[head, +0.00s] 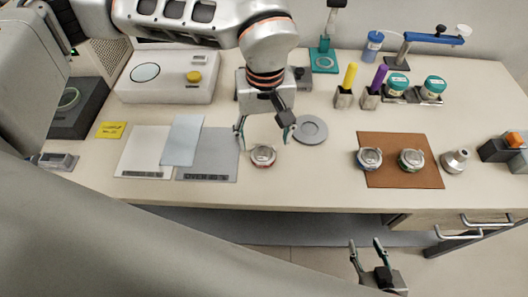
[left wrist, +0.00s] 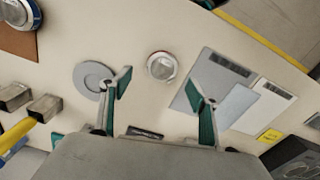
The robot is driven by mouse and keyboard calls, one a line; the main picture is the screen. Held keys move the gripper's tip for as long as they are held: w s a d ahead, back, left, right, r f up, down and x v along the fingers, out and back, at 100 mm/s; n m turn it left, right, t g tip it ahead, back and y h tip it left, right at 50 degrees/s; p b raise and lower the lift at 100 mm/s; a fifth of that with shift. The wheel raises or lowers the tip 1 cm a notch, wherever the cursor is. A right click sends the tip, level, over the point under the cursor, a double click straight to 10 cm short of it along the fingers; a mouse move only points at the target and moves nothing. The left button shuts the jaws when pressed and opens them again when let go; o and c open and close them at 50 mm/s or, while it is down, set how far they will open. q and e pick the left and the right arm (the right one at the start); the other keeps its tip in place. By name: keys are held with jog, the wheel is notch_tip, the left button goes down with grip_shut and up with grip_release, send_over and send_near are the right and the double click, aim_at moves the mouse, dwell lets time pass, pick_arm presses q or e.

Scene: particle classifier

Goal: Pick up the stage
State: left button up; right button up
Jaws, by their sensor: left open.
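A small round metal piece with a red-edged base (head: 263,155), which looks like the stage, sits on the table in front of the grey disc. It also shows in the left wrist view (left wrist: 161,66), beyond and between the fingertips. My left gripper (head: 263,133) is open and empty, pointing down above and just behind this piece, apart from it. Its two green-padded fingers show in the left wrist view (left wrist: 158,90). My right gripper (head: 365,243) is open and empty, below and in front of the table edge.
A flat grey disc (head: 310,130) lies just right of the left gripper. Grey (head: 209,165) and white (head: 142,160) mats lie left. Two similar round pieces, blue-edged (head: 369,158) and green-edged (head: 411,160), stand on a brown mat (head: 405,180) at right. The tabletop between is clear.

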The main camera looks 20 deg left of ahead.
aim_at(263, 152)
pick_arm(q)
notch_tip(263, 152, down, 6)
jog(key=shift+a+r, duration=0.1)
jog(key=shift+a, duration=0.05)
jog(key=shift+c, duration=0.4)
jog(key=c, duration=1.2)
